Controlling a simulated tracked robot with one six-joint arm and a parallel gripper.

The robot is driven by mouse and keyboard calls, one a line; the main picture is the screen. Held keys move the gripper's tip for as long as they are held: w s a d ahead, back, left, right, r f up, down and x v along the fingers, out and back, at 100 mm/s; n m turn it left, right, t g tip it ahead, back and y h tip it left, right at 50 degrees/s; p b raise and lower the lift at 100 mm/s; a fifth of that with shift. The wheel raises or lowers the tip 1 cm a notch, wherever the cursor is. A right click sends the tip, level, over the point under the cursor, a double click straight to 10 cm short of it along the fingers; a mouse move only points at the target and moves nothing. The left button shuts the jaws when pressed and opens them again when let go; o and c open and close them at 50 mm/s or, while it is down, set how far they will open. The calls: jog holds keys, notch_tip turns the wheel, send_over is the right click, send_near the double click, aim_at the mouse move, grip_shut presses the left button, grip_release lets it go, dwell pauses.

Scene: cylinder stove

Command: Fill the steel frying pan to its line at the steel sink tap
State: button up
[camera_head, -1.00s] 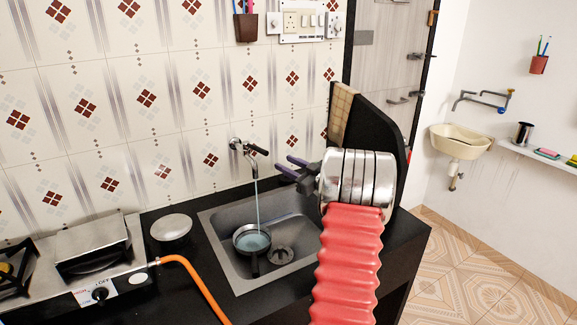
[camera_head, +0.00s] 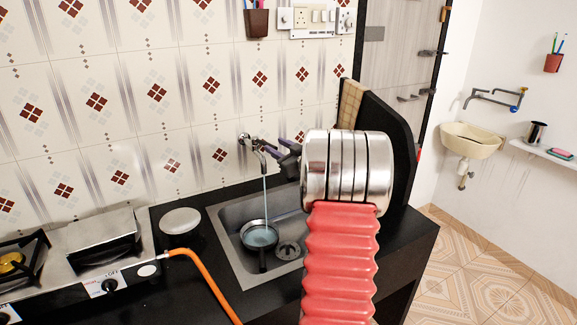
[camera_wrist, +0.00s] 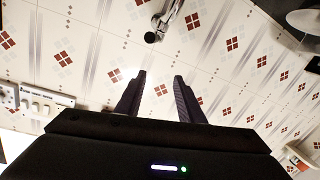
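The steel frying pan (camera_head: 259,238) sits in the steel sink (camera_head: 229,214) under the tap (camera_head: 252,141), its handle toward the front. A stream of water (camera_head: 264,190) falls from the spout into it, and bluish water stands in the pan. I cannot make out its line or how the level compares. My gripper (camera_head: 276,150) is close to the right of the tap, near its lever; contact cannot be told. In the wrist view, my gripper (camera_wrist: 160,75) has its two fingers apart with only tiled wall between them, and the tap (camera_wrist: 153,35) shows beyond the fingertips.
A drain (camera_head: 289,250) lies right of the pan. A round pale-topped item (camera_head: 180,221) and the stove (camera_head: 100,250) with an orange hose (camera_head: 205,283) are at left. A dark upright panel (camera_head: 388,145) stands right of the sink. A switchboard (camera_head: 313,20) is on the wall.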

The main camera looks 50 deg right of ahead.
jog(key=w+a+r+m+g+h, duration=0.2)
jog(key=a+r, duration=0.4)
jog(key=a, duration=0.6)
jog(key=s+a+r+g, duration=0.1)
jog(key=s+a+g, duration=0.25)
jog(key=a, duration=0.95)
jog(key=s+a+f+n+g+y, duration=0.1)
jog(key=s+a+f, duration=0.4)
jog(key=s+a, duration=0.8)
jog(key=s+a+f+n+g+y, duration=0.1)
jog(key=s+a+f+g+y, duration=0.3)
jog(key=s+a, duration=0.9)
notch_tip(320, 180, down, 2)
jog(key=a+y, duration=0.1)
jog(key=a, duration=0.1)
jog(key=shift+s+a+g+y, duration=0.15)
jog(key=shift+a+g+y, duration=0.15)
jog(key=shift+g, duration=0.05)
jog(key=shift+c, duration=0.5)
jog(key=shift+s, duration=0.1)
